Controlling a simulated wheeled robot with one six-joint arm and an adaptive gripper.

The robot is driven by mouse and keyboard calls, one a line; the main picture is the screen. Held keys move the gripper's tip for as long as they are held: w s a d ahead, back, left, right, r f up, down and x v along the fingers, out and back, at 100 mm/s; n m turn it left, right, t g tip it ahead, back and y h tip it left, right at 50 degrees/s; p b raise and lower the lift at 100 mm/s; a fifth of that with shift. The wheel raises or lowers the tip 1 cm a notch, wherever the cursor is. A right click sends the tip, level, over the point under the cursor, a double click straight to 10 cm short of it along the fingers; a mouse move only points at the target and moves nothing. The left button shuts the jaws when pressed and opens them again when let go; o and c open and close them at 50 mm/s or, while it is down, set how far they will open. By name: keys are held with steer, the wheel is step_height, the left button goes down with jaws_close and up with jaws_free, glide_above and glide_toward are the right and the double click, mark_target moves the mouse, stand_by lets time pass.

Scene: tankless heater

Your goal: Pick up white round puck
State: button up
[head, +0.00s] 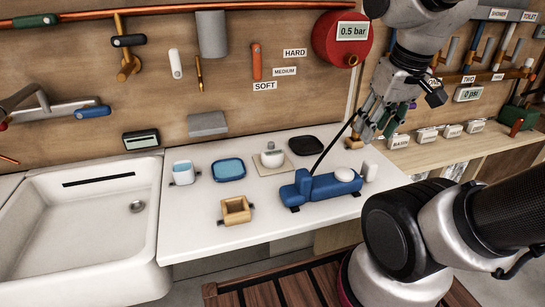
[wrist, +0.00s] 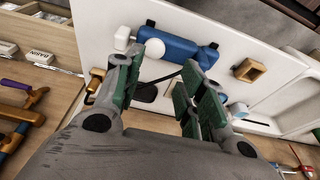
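The white round puck (head: 344,174) lies on top of the right end of a blue device (head: 318,186) on the white counter. In the wrist view the puck (wrist: 155,48) shows beyond and between my fingertips, against the blue device (wrist: 180,52). My gripper (head: 372,130) is above and behind the puck in the head view, apart from it. In the wrist view my gripper (wrist: 166,68) has its green-padded fingers spread, with nothing held between them.
A small white block (head: 370,171) stands just right of the device. A black cable rises from the device. A wooden box (head: 236,210), blue tray (head: 229,169) and black tray (head: 306,146) share the counter. A white sink (head: 85,225) is at left.

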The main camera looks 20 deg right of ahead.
steer(key=o, duration=0.9)
steer(key=w+a+f+g, duration=0.1)
steer(key=w, duration=0.1)
steer(key=w+a+f+g, duration=0.1)
steer(key=w+f, duration=0.1)
steer(key=w+a+f+y, duration=0.1)
steer(key=w+f, duration=0.1)
steer(key=w, duration=0.1)
steer(key=shift+a+n+g, duration=0.3)
steer(key=shift+n+g, duration=0.1)
steer(key=n+y, duration=0.2)
steer(key=n, duration=0.5)
glide_toward(274, 150)
steer(key=s+f, duration=0.4)
steer(key=shift+s+f, duration=0.1)
steer(key=w+n, duration=0.1)
steer(key=w, duration=0.1)
steer(key=w+a+r+n+t, duration=0.1)
steer(key=shift+n+y, duration=0.3)
steer(key=shift+y, duration=0.1)
steer(key=shift+w+a+n+t, duration=0.15)
steer(key=shift+w+n+t, duration=0.2)
steer(key=shift+n, duration=0.65)
steer(key=shift+f, duration=0.15)
steer(key=x, duration=0.7)
steer(key=shift+s+d+f, duration=0.15)
steer(key=shift+d+f, duration=0.15)
